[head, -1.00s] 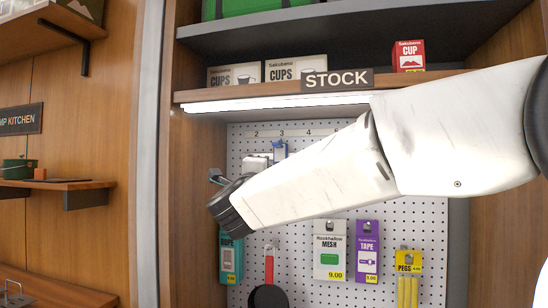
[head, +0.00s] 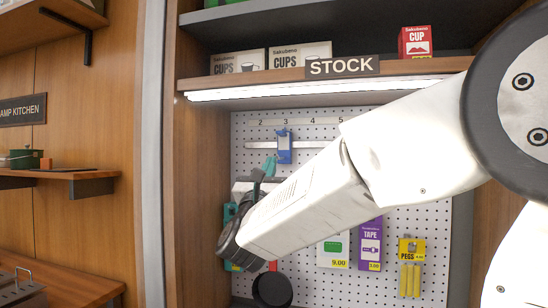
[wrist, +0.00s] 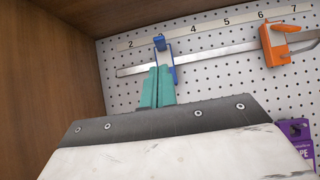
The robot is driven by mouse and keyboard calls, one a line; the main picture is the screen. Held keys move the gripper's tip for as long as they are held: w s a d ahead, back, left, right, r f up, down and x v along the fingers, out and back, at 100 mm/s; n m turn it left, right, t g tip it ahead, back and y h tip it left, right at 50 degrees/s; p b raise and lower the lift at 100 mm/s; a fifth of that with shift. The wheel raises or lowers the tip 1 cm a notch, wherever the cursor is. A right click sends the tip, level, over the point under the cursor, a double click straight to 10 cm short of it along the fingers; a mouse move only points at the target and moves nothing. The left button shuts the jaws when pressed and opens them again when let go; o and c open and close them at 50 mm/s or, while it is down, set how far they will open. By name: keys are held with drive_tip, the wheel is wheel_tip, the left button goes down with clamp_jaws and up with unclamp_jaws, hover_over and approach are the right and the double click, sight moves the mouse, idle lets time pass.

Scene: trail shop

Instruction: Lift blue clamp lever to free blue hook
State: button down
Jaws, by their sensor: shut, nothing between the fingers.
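The blue hook (head: 284,148) sits on a horizontal metal rail (head: 259,145) on the pegboard, just below number 3. In the wrist view, its blue clamp lever (wrist: 159,43) shows at the top, and the blue hook body (wrist: 171,62) hangs below it across the rail. My gripper (head: 270,162) has teal fingers, just below and left of the blue hook in the head view. In the wrist view, the shut, empty fingers (wrist: 158,72) point up just below the lever and overlap the hook's left side. Contact cannot be told.
An orange clamp (wrist: 278,45) sits farther right on the rail. Packets hang lower, including purple tape (head: 370,245) and yellow pegs (head: 411,250). A black pan (head: 271,290) hangs below my wrist. A wooden side wall (wrist: 55,60) stands close on the left.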

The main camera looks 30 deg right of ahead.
sight(281, 135)
drive_tip(key=x, duration=0.9)
